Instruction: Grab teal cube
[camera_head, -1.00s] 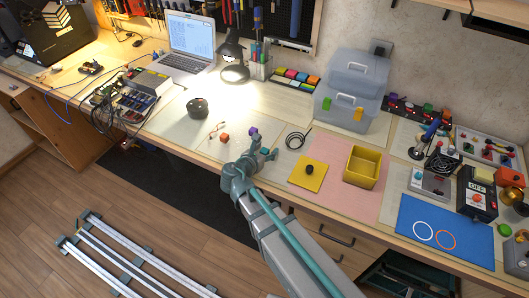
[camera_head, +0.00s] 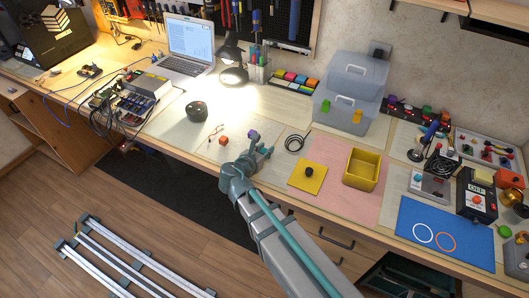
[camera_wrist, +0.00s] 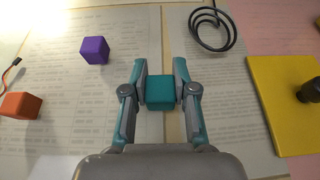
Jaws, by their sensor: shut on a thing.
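The teal cube (camera_wrist: 160,90) sits between the two fingers of my gripper (camera_wrist: 160,92) in the wrist view. The fingers touch it from both sides, and my gripper is shut on it. In the head view my gripper (camera_head: 262,152) is over the front part of the workbench. The teal cube cannot be made out apart from the gripper there. Whether the cube touches the bench or hangs just above it, I cannot tell.
A purple cube (camera_wrist: 94,50) and an orange cube (camera_wrist: 20,105) lie to the left. A coiled black cable (camera_wrist: 208,28) lies beyond the gripper at right. A yellow lid (camera_wrist: 284,103) with a black knob lies to the right, near an open yellow box (camera_head: 361,169).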

